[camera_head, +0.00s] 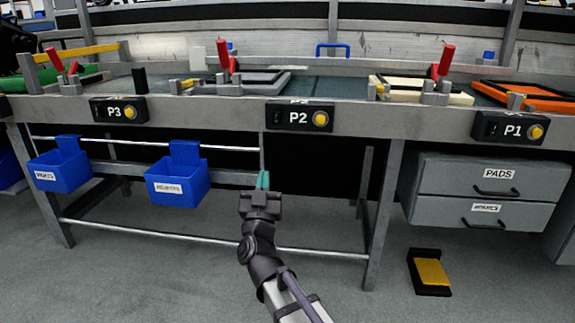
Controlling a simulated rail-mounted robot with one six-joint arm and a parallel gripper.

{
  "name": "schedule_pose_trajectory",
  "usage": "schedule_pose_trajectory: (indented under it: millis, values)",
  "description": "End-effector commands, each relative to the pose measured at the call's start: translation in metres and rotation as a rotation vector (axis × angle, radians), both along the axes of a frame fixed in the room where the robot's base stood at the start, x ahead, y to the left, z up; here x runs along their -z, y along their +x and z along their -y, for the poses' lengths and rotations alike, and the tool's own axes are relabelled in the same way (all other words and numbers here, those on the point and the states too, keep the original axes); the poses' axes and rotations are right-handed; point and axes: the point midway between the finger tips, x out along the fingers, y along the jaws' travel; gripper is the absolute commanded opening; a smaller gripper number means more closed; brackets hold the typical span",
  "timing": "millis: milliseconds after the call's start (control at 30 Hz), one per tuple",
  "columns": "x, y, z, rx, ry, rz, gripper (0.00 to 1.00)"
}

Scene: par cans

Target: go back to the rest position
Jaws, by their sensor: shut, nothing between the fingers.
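My gripper (263,181) is in the middle of the view, in front of the workbench and below the height of its top. Its teal fingertips are together and point up and away from me, with nothing between them. It appears apart from the bench and the bins. My arm reaches up to it from the bottom of the picture.
The workbench (225,110) spans the view, with panels P3 (119,110), P2 (299,117) and P1 (508,128). Blue bins (177,185) hang on a rail at left. A drawer cabinet (484,189) stands right. A yellow-topped pedal (431,272) lies on the floor.

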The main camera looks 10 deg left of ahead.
Motion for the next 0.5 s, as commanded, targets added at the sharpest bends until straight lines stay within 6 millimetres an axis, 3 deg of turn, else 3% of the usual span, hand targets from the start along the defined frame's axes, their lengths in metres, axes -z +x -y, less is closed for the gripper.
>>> schedule_pose_trajectory:
  millis: [67,167,233,267,367,500]
  values:
    - [0.016,0.004,-0.024,-0.145,-0.044,-0.104,0.00]
    - [0.059,-0.006,-0.060,-0.394,-0.162,-0.355,0.00]
    - [0.087,-0.017,-0.059,-0.516,-0.262,-0.599,0.00]
    - [0.098,-0.021,-0.050,-0.545,-0.302,-0.715,0.00]
    - [0.130,-0.044,0.008,-0.553,-0.402,-1.135,0.00]
    - [0.139,-0.091,0.130,-0.371,-0.423,-1.688,0.00]
